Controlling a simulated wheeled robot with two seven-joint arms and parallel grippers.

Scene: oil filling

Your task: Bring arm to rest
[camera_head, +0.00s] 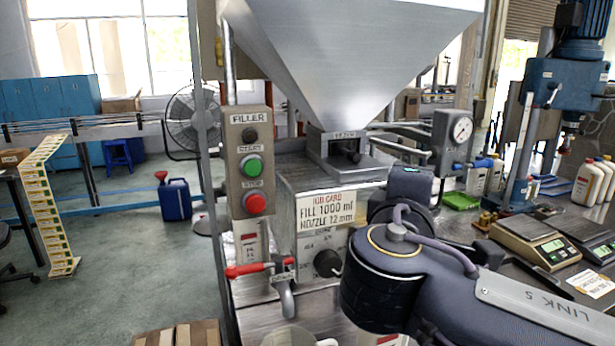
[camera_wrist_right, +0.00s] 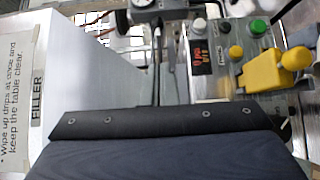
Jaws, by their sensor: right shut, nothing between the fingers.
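My right arm (camera_head: 430,275) comes in from the lower right in the head view, bent in front of the filler machine. My right gripper (camera_wrist_right: 170,124) shows as a dark bolted edge across the lower part of the right wrist view. In the head view the arm's dark end, with a small blue light (camera_head: 410,170), is beside the job card, and my arm hides part of the machine's front. My left arm and gripper are not in view.
The filler has a steel hopper (camera_head: 350,50), a green start button (camera_head: 252,167), a red stop button (camera_head: 255,203) and a red-handled valve (camera_head: 250,269). A gauge (camera_head: 462,130), scales (camera_head: 535,240) and bottles (camera_head: 588,180) stand at right. Open floor (camera_head: 130,230) lies left.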

